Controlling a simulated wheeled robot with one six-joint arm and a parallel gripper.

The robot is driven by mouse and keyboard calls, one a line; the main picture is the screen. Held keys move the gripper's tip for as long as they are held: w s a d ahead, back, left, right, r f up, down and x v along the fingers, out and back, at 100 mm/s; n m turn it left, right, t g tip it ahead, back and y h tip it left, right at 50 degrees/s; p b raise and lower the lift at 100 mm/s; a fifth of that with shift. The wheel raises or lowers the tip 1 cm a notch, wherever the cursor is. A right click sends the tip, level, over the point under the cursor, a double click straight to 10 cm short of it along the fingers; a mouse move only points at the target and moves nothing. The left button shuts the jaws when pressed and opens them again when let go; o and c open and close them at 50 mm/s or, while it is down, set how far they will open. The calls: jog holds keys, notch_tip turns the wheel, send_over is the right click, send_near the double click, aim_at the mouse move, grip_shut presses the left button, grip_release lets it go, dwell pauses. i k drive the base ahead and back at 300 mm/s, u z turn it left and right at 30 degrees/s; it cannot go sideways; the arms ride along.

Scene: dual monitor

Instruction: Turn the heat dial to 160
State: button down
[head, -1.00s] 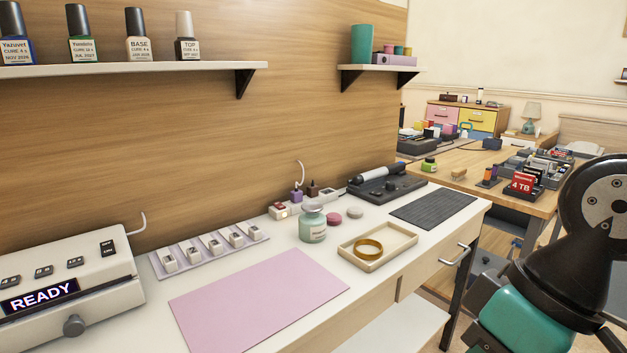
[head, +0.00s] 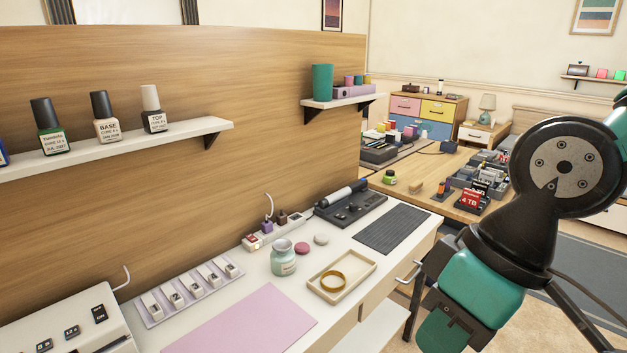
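No dial marked for heat can be made out in the head view. A black station (head: 362,211) with a light-handled, pen-like tool (head: 345,194) lies at the far end of the white desk; any dial on it is too small to read. A white device (head: 70,322) with small dark buttons is cut off at the lower left, its front hidden below the frame. My arm shows at the right, in front of the desk's right end, but no gripper fingers are visible.
On the white desk are a pink mat (head: 240,320), a jar (head: 283,258), a tray (head: 371,268) with a gold ring (head: 333,281), and a dark ribbed mat (head: 392,230). A shelf (head: 190,131) with bottles hangs above. A cluttered wooden table (head: 432,191) stands behind.

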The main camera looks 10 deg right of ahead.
aim_at(353, 206)
jog(key=z, duration=0.5)
jog(key=i, duration=1.85)
jog(key=u, duration=0.7)
